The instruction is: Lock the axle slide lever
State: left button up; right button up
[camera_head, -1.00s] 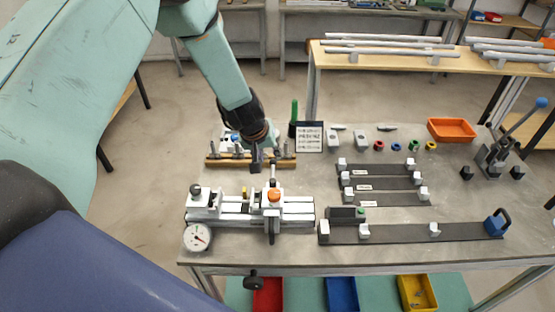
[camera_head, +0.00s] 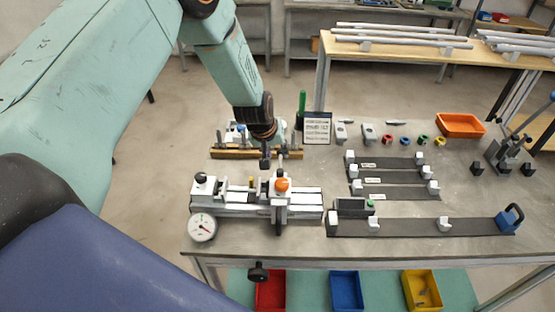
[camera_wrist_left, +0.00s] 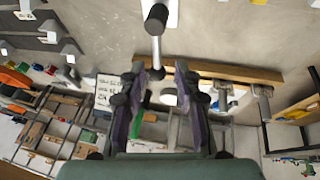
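The white slide jig (camera_head: 305,212) stands at the front left of the bench. Its carriage bears an orange knob (camera_head: 281,185). A thin silver lever (camera_wrist_left: 157,48) with a black cylindrical end shows at the top of the left wrist view; in the head view it is small, just behind the orange knob. My left gripper (camera_head: 266,160) points down just behind the jig, close to the lever. In the left wrist view the two fingers (camera_wrist_left: 163,78) are apart, and the lever's near end shows between their tips; contact cannot be told. My right gripper is in neither view.
A dial gauge (camera_head: 202,227) sits at the jig's front left. A wooden bar (camera_head: 228,154) with upright pins lies behind the jig, beside my left gripper. A sign (camera_head: 317,128) and a green-handled tool (camera_head: 302,105) stand near. Dark rails (camera_head: 405,228) lie to the right.

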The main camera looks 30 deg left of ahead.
aim_at(281, 157)
pick_arm(q)
jog(key=shift+w+d+f+b, duration=0.15)
jog(key=shift+w+f+b, duration=0.25)
jog(key=shift+f, duration=0.25)
jog(key=shift+w+d+f+b, duration=0.15)
jog(key=shift+w+f+b, duration=0.1)
jog(key=shift+w+f, duration=0.3)
jog(key=shift+s+a+r, duration=0.1)
jog(key=shift+s+a, duration=0.15)
jog(key=shift+s, duration=0.1)
jog(key=shift+c, duration=1.1)
jog(key=shift+w+d, duration=0.2)
jog(key=c, duration=0.4)
jog(key=shift+a, duration=0.1)
grip_shut()
jog(key=shift+w+r, duration=0.1)
